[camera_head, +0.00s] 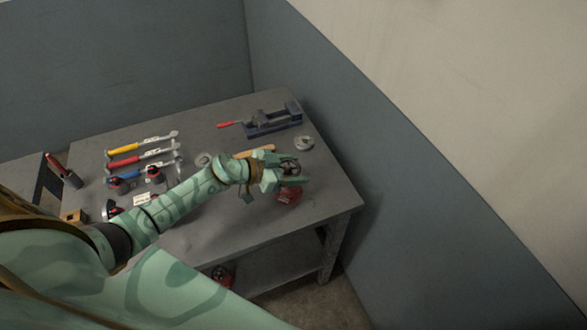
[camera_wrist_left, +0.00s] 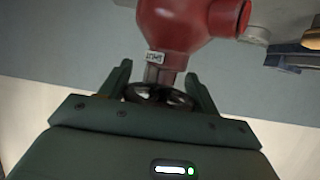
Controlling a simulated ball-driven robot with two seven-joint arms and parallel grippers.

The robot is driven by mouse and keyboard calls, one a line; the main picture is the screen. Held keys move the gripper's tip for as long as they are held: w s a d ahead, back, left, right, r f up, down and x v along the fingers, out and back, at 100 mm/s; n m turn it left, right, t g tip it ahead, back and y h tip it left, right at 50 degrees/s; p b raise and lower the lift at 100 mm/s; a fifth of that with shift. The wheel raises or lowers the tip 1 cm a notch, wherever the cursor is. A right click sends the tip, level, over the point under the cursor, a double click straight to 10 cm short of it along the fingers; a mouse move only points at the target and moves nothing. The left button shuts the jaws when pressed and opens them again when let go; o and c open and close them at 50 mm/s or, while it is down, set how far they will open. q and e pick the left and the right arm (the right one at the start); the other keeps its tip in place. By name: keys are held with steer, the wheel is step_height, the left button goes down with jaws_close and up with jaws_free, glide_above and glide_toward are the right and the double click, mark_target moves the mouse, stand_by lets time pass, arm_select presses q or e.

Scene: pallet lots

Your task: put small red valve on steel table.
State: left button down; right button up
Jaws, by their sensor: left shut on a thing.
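The small red valve (camera_head: 289,195) is at the right part of the grey steel table (camera_head: 325,195), under my left gripper (camera_head: 292,175). In the left wrist view the valve's red body (camera_wrist_left: 185,30) carries a small white label, and its dark handwheel sits between the fingers of my left gripper (camera_wrist_left: 158,76). The gripper is shut on the valve at the handwheel end. I cannot tell whether the valve touches the tabletop. My right gripper is not in view.
A blue vise (camera_head: 272,122) with a red handle stands at the back. Screwdriver-like and wrench-like tools (camera_head: 140,150) and dark red-marked pieces (camera_head: 153,174) lie on the left. A round metal disc (camera_head: 304,143) lies at right. Another red item (camera_head: 222,275) is below. The table's front right is clear.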

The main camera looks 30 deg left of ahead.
arm_select(q)
steer(key=shift+w+f, duration=0.1)
steer(key=shift+f, duration=0.5)
steer(key=shift+r, duration=0.1)
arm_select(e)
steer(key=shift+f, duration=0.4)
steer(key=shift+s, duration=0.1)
arm_select(q)
steer(key=shift+c, duration=1.8)
jaws_free()
steer(key=shift+f, duration=0.2)
steer(key=shift+s+r, duration=0.2)
steer(key=p+v, duration=0.2)
steer(key=v, duration=1)
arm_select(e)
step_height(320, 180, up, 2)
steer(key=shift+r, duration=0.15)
